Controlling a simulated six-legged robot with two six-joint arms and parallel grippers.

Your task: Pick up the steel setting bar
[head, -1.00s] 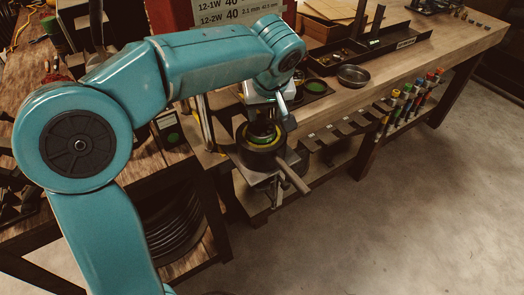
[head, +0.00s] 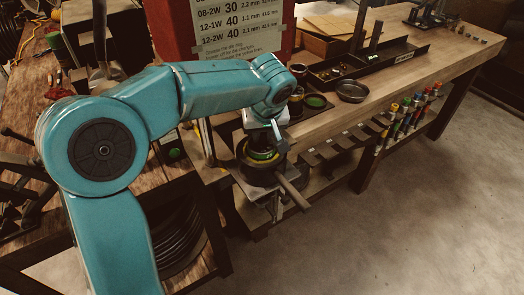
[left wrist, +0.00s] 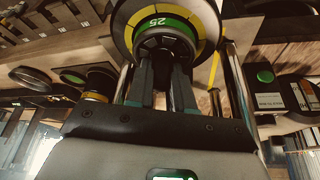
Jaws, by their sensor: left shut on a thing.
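My left gripper (head: 275,125) is at the yellow and green ring of the crimper (head: 262,152). A narrow bright steel piece, which I take for the steel setting bar (head: 276,131), shows at the gripper, just above the ring. In the left wrist view the two dark fingers (left wrist: 164,88) are close together, in front of the ring marked 25 (left wrist: 165,35). They are shut on the bar, but the grip itself is mostly hidden. My right gripper is not in view.
A grey rod (head: 293,192) sticks out from the crimper toward the front right. A round dark dish (head: 352,91) and a long black tray (head: 372,62) are on the bench to the right. Colour-capped tools (head: 408,112) hang along its front edge. The floor at right is clear.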

